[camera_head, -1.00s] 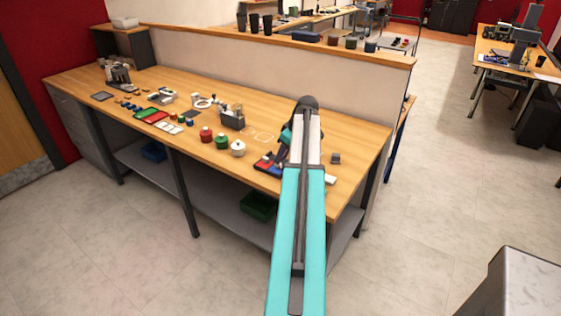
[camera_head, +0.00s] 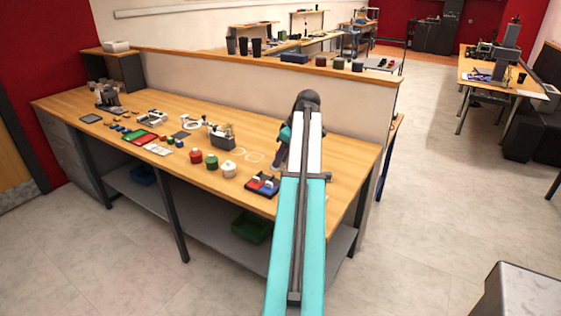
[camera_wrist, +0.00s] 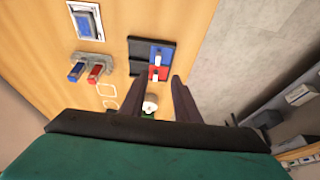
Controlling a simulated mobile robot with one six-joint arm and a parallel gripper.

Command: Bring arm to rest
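My arm (camera_head: 299,230) reaches forward over the wooden bench, with its teal links filling the middle of the head view. My gripper (camera_wrist: 155,100) shows in the wrist view as two dark fingers standing apart. I see nothing clamped between them; a white round thing shows in the gap, beyond the fingers. In the head view the gripper hangs above the bench, partly hidden by the arm. A dark tray with red and blue sections (camera_head: 262,186) lies on the bench just left of the arm; it also shows beyond the fingers in the wrist view (camera_wrist: 140,47).
Red (camera_head: 196,157), green (camera_head: 211,161) and white (camera_head: 229,170) round pots stand left of the tray. A grey holder (camera_head: 222,137) is behind them. A low partition wall (camera_head: 330,105) runs along the bench's back.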

